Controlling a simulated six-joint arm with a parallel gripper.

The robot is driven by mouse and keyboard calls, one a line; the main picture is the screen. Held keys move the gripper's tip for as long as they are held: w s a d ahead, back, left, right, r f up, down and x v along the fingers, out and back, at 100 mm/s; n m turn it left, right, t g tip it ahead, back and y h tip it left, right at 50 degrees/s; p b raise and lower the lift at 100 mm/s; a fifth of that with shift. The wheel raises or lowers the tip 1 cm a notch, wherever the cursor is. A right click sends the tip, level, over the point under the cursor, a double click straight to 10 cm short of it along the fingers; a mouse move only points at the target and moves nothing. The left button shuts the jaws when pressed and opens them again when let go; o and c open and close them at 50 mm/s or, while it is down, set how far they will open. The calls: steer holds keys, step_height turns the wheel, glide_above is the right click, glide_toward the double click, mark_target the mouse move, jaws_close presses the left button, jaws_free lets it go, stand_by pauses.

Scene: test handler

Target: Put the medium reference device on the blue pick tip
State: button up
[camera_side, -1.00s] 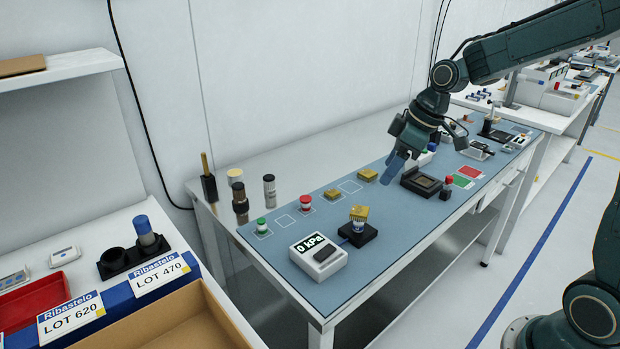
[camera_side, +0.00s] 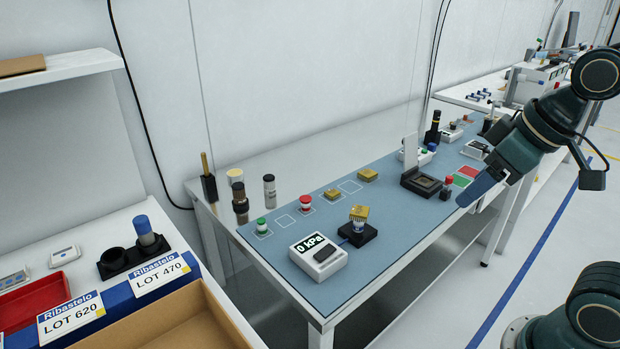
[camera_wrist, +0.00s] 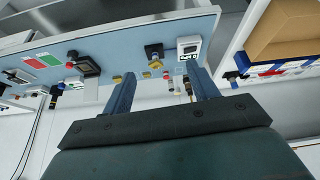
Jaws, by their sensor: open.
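A gold ribbed device (camera_side: 359,213) sits on top of a blue-and-white tip (camera_side: 358,227), which stands in a black block on the blue mat. It seems to be the medium device, since an empty outlined square lies between the other two gold devices. Those are a smaller one (camera_side: 333,194) and a larger one (camera_side: 367,175), each on its own square. My gripper (camera_side: 464,200) is open and empty, in the air off the bench's front edge, right of and apart from the device. Its two fingers (camera_wrist: 164,88) show apart in the wrist view.
A gauge reading 0 kPa (camera_side: 318,256) stands left of the black block. A green tip (camera_side: 262,225) and a red tip (camera_side: 305,202) stand on the mat. A black socket with raised lid (camera_side: 421,183) stands near my gripper. The aisle floor is clear.

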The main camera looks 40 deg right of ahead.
steer(key=shift+s+f+m, duration=0.15)
steer(key=shift+s+m, duration=0.1)
steer(key=shift+s, duration=0.55)
steer(key=shift+s+f+m, duration=0.1)
steer(key=shift+s+m, duration=0.15)
steer(key=shift+s, duration=0.55)
